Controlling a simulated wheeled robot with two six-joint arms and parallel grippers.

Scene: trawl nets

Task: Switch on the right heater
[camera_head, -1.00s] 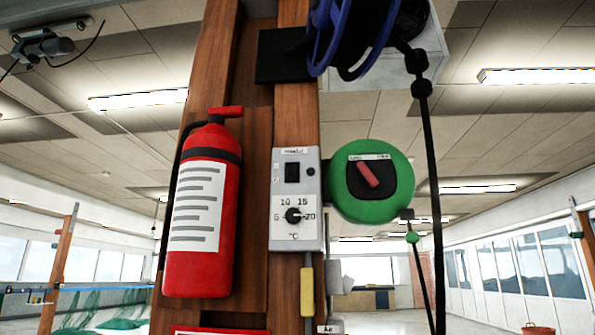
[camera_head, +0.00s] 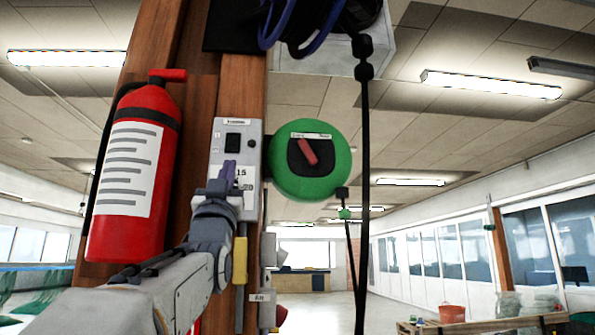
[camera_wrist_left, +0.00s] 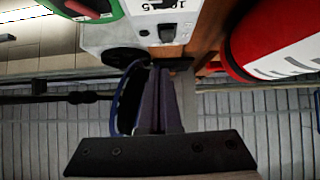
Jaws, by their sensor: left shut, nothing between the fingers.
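A grey control box (camera_head: 222,133) with a black rocker switch (camera_head: 233,140) is mounted on the wooden post. Its temperature scale is partly covered by my left gripper (camera_head: 229,170), and the dial knob is hidden. The gripper's purple fingers are shut with nothing between them, and they point up just below the switch in the head view. In the left wrist view the box (camera_wrist_left: 118,33) and its switch (camera_wrist_left: 167,32) lie beyond the closed fingers (camera_wrist_left: 154,95). I cannot tell whether the fingertips touch the box. My right gripper is out of view.
A red fire extinguisher (camera_head: 135,175) hangs left of the box. A green round unit with a red handle (camera_head: 311,165) sits close to its right. A black cable (camera_head: 364,200) hangs further right, and a yellow piece (camera_head: 240,260) is below the box.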

